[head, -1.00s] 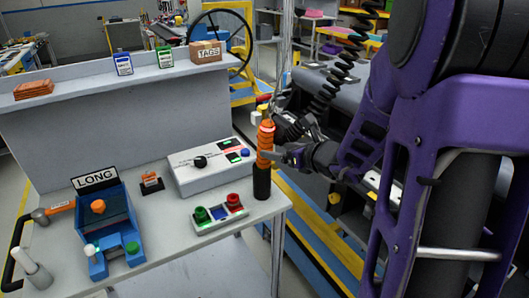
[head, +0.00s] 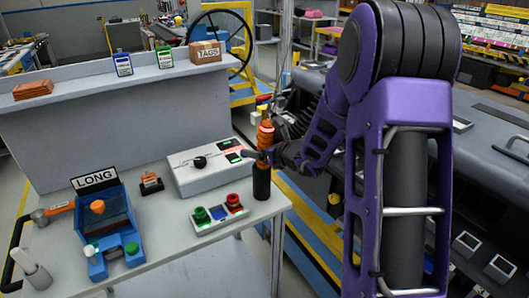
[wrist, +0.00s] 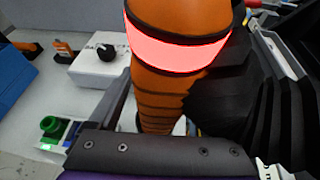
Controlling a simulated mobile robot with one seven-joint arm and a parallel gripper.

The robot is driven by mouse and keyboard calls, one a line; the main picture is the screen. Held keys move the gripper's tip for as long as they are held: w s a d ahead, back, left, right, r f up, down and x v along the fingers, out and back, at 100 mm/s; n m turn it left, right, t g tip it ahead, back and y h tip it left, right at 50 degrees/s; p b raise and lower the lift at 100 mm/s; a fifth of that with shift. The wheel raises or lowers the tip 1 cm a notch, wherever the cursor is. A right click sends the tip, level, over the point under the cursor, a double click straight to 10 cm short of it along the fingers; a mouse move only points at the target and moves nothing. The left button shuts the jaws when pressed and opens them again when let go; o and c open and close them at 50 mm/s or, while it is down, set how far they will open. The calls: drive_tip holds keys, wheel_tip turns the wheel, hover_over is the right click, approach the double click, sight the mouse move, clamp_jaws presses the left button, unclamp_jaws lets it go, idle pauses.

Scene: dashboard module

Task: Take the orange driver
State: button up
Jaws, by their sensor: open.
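The orange driver (head: 265,135) stands upright in a black holder (head: 261,184) at the right edge of the bench. It has a glowing red band near its top. My gripper (head: 264,155) is open at the driver's lower orange part, with one finger showing on its left side; the far finger is hard to make out. In the wrist view the driver (wrist: 165,95) fills the middle, close above a dark padded part of my gripper. I cannot tell whether the pads touch it.
A white control box (head: 205,170) and a tray with green, blue and red buttons (head: 219,213) stand left of the driver. A blue fixture marked LONG (head: 103,230) is farther left. A dark machine (head: 485,150) fills the right side.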

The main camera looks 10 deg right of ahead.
drive_tip(key=shift+c, duration=0.4)
clamp_jaws()
idle(0.9)
